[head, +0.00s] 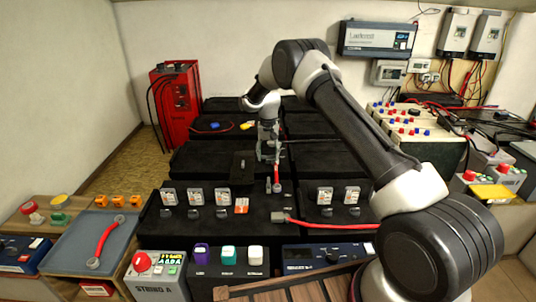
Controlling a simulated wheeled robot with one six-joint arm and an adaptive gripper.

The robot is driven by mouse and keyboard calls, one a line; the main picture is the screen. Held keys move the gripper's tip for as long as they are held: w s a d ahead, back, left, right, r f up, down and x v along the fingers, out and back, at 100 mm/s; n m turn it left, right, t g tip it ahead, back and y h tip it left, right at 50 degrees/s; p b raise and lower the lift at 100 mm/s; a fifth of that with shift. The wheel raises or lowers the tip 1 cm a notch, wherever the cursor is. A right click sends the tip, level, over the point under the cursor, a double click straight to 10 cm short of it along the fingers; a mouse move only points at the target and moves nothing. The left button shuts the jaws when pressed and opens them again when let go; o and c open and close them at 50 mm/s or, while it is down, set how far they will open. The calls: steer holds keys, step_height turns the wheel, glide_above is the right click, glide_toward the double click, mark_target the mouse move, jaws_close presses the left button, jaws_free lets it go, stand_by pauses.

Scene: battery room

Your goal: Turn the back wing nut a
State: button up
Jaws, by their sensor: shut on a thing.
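My gripper (269,152) points down over the black batteries in the middle of the head view. It is shut at the far end of a short red link (276,173). The back wing nut is too small and too hidden by the fingers to make out; the fingers close where it sits. The near end of the red link has a grey lug (277,188) on the front battery (255,225). Which way the nut's wings point cannot be seen.
A grey-blue tray (70,262) at left holds another red link (105,240). Bottles (228,255) and a grey box with a red button (150,272) stand in front. A red cable (320,223) lies on the front battery. A red charger (177,100) stands at back left.

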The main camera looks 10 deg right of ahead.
stand_by(0.5)
steer(key=o, duration=1)
steer(key=shift+o, duration=0.2)
steer(key=shift+r, duration=0.1)
step_height(320, 180, up, 8)
steer(key=shift+f, duration=0.15)
